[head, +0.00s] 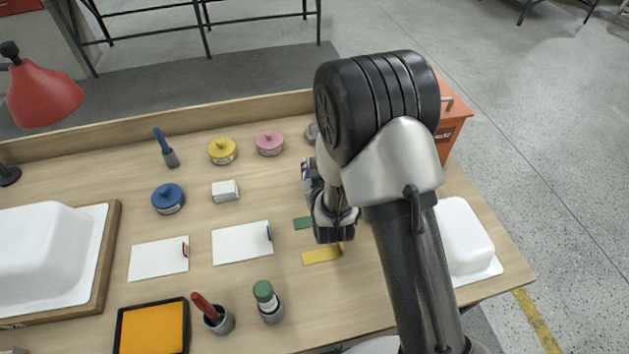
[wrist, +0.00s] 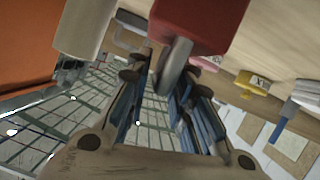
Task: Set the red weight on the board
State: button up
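The red weight (wrist: 205,18) shows at the top of the wrist view as a red block with a grey handle pointing between my fingers. It is hidden in the head view, where my arm covers that part of the bench. My gripper (wrist: 165,75) has its blue-padded fingers apart around the handle, with a visible gap on the left side. Contact on the right side is unclear. In the head view my gripper (head: 330,228) is low over the bench's right half, partly covered by my arm. Two flat white boards (head: 158,258) (head: 242,243) lie left of it, one with a red mark, one with a blue.
Yellow (head: 222,152), pink (head: 270,144) and blue (head: 168,199) weights stand left of my arm. A white block (head: 225,191), a brush (head: 167,150) and cups (head: 270,303) (head: 218,320) are nearby. An orange box (head: 453,125) and white shell (head: 463,237) stand right.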

grip_shut()
dwell(0.7)
jog(key=shift+w+a+r, duration=0.1)
jog(key=shift+w+r, duration=0.05)
jog(key=shift+r, duration=0.1)
